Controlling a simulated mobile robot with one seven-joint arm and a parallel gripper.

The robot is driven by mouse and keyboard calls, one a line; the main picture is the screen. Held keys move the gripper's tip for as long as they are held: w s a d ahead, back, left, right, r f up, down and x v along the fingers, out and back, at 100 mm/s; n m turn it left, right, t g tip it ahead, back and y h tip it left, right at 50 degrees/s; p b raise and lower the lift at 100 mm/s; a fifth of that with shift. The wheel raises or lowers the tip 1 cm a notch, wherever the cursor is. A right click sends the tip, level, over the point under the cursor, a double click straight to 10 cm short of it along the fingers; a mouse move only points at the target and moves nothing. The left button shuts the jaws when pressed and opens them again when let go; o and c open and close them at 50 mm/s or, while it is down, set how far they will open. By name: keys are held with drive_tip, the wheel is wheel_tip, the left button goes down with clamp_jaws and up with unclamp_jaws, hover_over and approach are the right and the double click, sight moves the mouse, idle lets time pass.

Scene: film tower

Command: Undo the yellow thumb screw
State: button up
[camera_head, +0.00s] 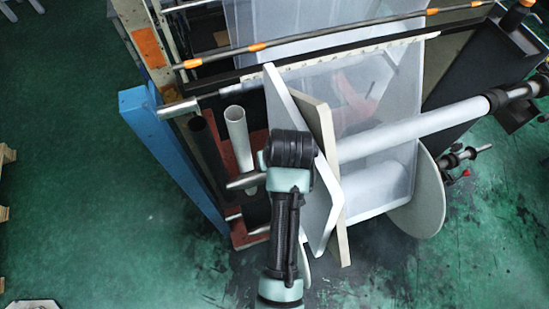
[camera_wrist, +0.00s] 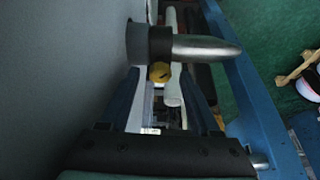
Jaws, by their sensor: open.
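The yellow thumb screw (camera_wrist: 158,72) shows in the wrist view as a small round yellow head with a dark mark. It sits at the edge of a black collar (camera_wrist: 160,43) on a metal shaft (camera_wrist: 205,48) with a tapered end. My gripper (camera_wrist: 162,78) is open, with one finger on each side of the screw head in the picture. I cannot tell whether the fingers touch it or how far off it is in depth. In the head view the shaft's end (camera_head: 240,182) sticks out left of my wrist. My arm hides the screw, collar and gripper there.
A large grey panel (camera_wrist: 70,60) stands close on the left in the wrist view. A blue frame beam (camera_wrist: 240,85) runs along the right. A white tube (camera_head: 237,125) and a dark tube stand behind the shaft. Open green floor (camera_head: 70,200) lies to the left.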

drive_tip(key=shift+r, duration=0.1)
drive_tip(key=v, duration=1.3)
drive_tip(key=shift+s, duration=0.1)
